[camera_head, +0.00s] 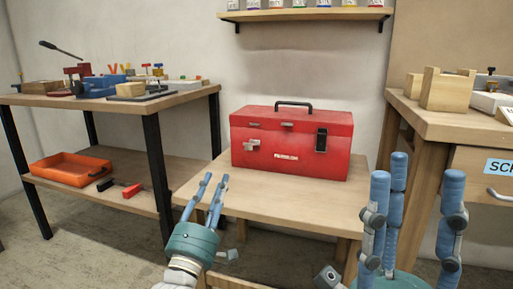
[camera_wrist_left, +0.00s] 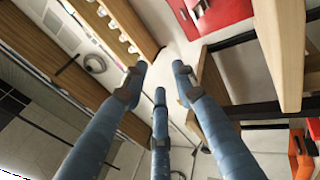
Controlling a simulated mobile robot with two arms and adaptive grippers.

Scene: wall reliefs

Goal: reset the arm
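My left gripper (camera_head: 215,180) is teal and blue and is held in front of the low wooden table. Its fingers are spread and nothing is between them. In the left wrist view the same gripper (camera_wrist_left: 159,76) shows three blue fingers with their tips apart. My right gripper (camera_head: 414,180) is at the lower right, with its fingers upright, wide apart and empty. A red toolbox (camera_head: 290,142) with a black handle stands closed on the low table (camera_head: 210,177), behind the grippers. Part of it also shows in the left wrist view (camera_wrist_left: 222,12).
A workbench (camera_head: 105,102) at the left bears tools, with an orange tray (camera_head: 70,166) on its lower shelf. A wooden bench (camera_head: 440,119) with blocks stands at the right. A wall shelf (camera_head: 305,14) holds several jars. Floor shows between the left workbench and low table.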

